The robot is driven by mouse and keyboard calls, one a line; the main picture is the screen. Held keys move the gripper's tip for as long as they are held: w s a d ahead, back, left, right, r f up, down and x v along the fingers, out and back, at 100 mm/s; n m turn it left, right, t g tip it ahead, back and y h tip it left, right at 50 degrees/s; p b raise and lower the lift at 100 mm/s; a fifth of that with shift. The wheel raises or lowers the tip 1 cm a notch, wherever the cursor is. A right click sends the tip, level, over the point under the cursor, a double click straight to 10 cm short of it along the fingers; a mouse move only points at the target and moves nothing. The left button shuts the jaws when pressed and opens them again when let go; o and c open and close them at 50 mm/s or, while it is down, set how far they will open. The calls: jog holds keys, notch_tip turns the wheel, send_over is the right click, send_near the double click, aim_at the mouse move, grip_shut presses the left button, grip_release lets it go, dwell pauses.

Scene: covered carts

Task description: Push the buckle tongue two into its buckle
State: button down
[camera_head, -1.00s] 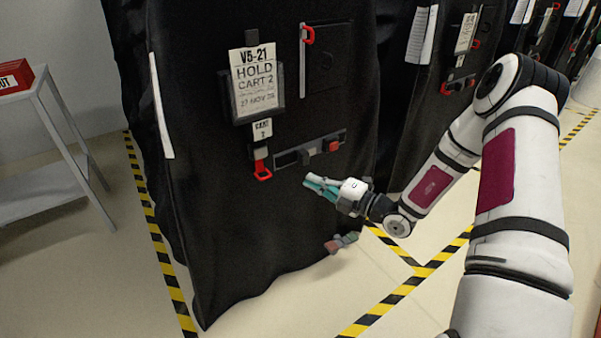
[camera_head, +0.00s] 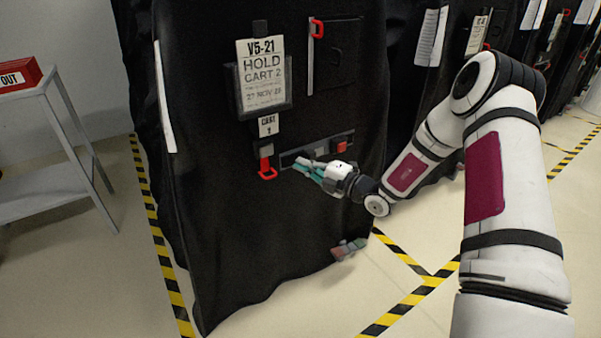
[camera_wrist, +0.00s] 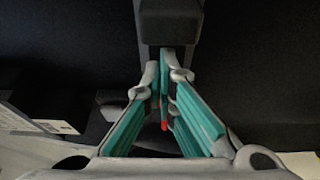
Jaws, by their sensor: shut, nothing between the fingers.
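On the black cart cover, a dark horizontal strip (camera_head: 287,160) carries the red buckle (camera_head: 341,147) at its right end. A small grey piece, perhaps the tongue, shows on the strip left of the buckle; my gripper partly covers this area. My gripper (camera_head: 299,165), with teal fingers, is shut and empty in front of the strip's left half, pointing left. In the wrist view the closed fingertips (camera_wrist: 165,68) are close to or against a dark block (camera_wrist: 170,25); I cannot tell whether they touch it or whether it is the tongue.
A red-handled pull (camera_head: 266,168) hangs below the small cart tag (camera_head: 268,125), left of the strip. The hold sign (camera_head: 262,75) is above. A grey side table (camera_head: 45,95) with a red box stands at left. Other covered carts stand at right.

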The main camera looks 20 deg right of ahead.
jog(key=shift+d, duration=0.3)
